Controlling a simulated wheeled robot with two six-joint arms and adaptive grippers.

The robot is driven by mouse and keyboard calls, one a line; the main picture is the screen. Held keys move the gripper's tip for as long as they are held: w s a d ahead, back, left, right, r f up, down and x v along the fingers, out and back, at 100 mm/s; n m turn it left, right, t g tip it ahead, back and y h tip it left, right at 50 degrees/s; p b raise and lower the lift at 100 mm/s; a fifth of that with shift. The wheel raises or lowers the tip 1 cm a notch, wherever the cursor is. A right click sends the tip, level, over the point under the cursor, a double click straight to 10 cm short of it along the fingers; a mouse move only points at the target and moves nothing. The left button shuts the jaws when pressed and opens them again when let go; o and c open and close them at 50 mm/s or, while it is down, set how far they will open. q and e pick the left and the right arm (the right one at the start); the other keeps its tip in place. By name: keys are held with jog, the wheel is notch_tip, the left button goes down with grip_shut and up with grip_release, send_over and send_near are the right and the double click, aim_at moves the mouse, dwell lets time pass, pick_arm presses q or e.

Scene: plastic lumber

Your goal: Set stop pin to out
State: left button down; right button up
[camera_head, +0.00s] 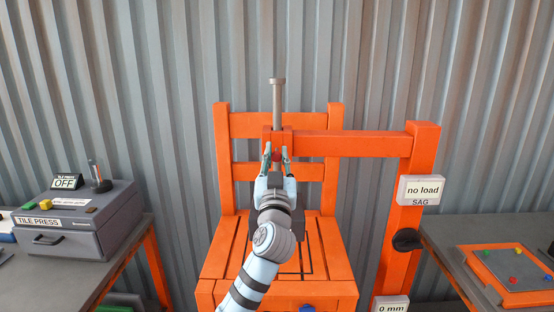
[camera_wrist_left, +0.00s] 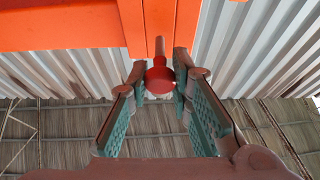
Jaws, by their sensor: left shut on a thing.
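The stop pin has a round red knob (camera_head: 276,156) on the front of the orange block under the upright grey rod. My left gripper (camera_head: 275,160) is shut on the red knob, with a teal-padded finger on each side in the left wrist view (camera_wrist_left: 160,72). How far the shaft sits in the post is hard to tell. My right gripper is not in view.
The grey rod (camera_head: 277,100) rises from the orange frame (camera_head: 375,143) above an orange slatted chair (camera_head: 225,262). Signs read "no load / SAG" (camera_head: 421,191) and "0 mm" (camera_head: 391,306). A black knob (camera_head: 407,240) is on the right post. A grey tile press (camera_head: 80,225), signed OFF, stands left.

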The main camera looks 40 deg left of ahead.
pick_arm(q)
jog(key=c, duration=1.5)
grip_release()
jog(key=shift+d, duration=0.1)
jog(key=shift+o, duration=0.3)
jog(key=shift+s, duration=0.15)
jog(key=shift+s+d+f, duration=0.2)
jog(key=shift+d, duration=0.05)
jog(key=v, duration=1.1)
jog(key=shift+s+d, duration=0.1)
